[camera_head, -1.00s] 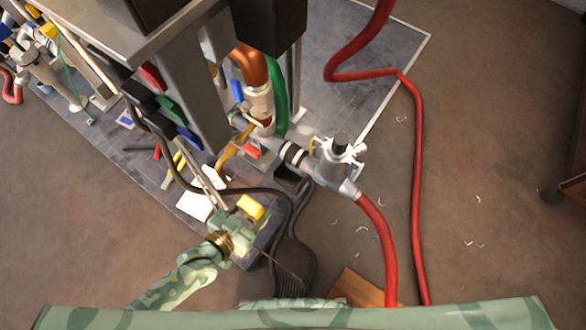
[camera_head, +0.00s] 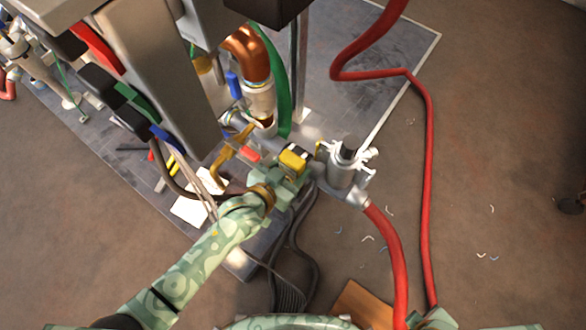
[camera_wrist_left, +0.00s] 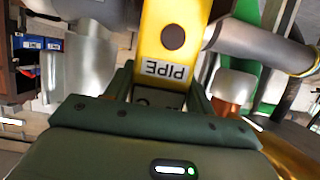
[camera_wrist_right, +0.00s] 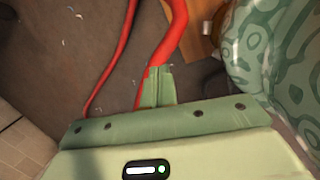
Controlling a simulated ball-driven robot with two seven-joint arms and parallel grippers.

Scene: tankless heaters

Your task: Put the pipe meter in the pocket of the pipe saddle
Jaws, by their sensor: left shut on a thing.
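The pipe meter (camera_head: 293,158) is a small yellow block with a dark top part. It also shows in the left wrist view (camera_wrist_left: 175,28) as a yellow body with a dark round spot and a "PIPE" label. My left gripper (camera_head: 284,178) is shut on it and holds it over or close beside the grey pipe (camera_head: 252,138), by a silver fitting (camera_head: 345,172). I cannot tell whether it touches the pipe. The pipe saddle and its pocket cannot be made out clearly behind the gripper and meter. My right gripper (camera_wrist_right: 157,86) is shut, with nothing seen between its fingers.
A red hose (camera_head: 395,255) runs from the silver fitting. Black cables (camera_head: 290,265) hang nearby. The floor at right is open.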

